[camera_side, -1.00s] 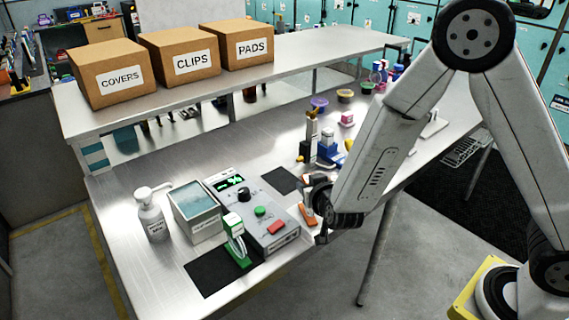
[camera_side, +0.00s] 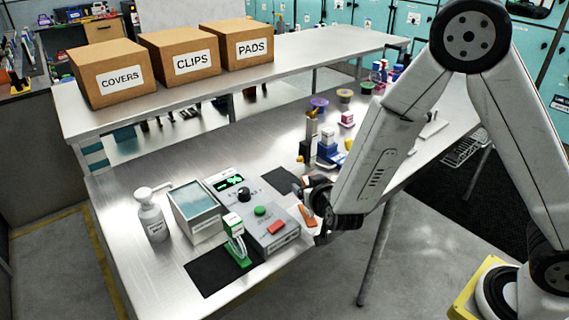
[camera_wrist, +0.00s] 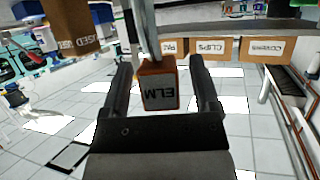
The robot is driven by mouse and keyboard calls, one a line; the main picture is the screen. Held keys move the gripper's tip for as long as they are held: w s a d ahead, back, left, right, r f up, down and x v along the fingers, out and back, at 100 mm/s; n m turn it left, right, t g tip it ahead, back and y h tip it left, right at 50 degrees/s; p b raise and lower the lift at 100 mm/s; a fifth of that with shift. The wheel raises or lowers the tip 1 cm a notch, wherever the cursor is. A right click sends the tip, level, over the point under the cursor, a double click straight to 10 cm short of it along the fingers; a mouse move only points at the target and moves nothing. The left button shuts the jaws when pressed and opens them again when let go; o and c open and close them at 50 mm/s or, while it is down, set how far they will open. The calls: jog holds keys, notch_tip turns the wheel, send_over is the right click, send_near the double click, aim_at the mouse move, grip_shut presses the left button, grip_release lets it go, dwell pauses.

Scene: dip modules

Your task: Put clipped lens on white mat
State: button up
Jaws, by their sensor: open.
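An orange piece (camera_side: 308,216) with a pale upper part stands at the right end of the grey control box, beside my gripper (camera_side: 318,205). In the wrist view, an orange block labelled "ELM" (camera_wrist: 158,86) lies between the two dark fingers of my gripper (camera_wrist: 160,85). The fingers are apart, with a visible gap on both sides of the block. A green clip-like piece with a white label (camera_side: 236,240) stands on a black mat at the front. I cannot tell which piece is the clipped lens. A flat white patch (camera_side: 434,128) on the far right bench may be the white mat.
The grey control box (camera_side: 262,215) with buttons, a water-filled tank (camera_side: 195,210) and a white pump bottle (camera_side: 152,215) stand close by. A yellow-and-black device (camera_side: 309,140), a blue-and-white block (camera_side: 328,145) and small bowls stand behind. Cardboard boxes (camera_side: 180,62) sit on the raised shelf.

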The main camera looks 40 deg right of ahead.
jog(key=shift+r, duration=0.15)
jog(key=v, duration=1.2)
jog(key=shift+a, duration=0.1)
jog(key=shift+w, duration=0.1)
dwell(0.4)
jog(key=s+d+f+n+g+y, duration=0.2)
jog(key=s+d+n+g+y, duration=0.2)
jog(key=d+g, duration=0.5)
jog(key=shift+s+f+g+y, duration=0.15)
jog(key=shift+s+g+y, duration=0.3)
jog(key=shift+s, duration=0.7)
jog(key=shift+a, duration=0.1)
dwell(0.5)
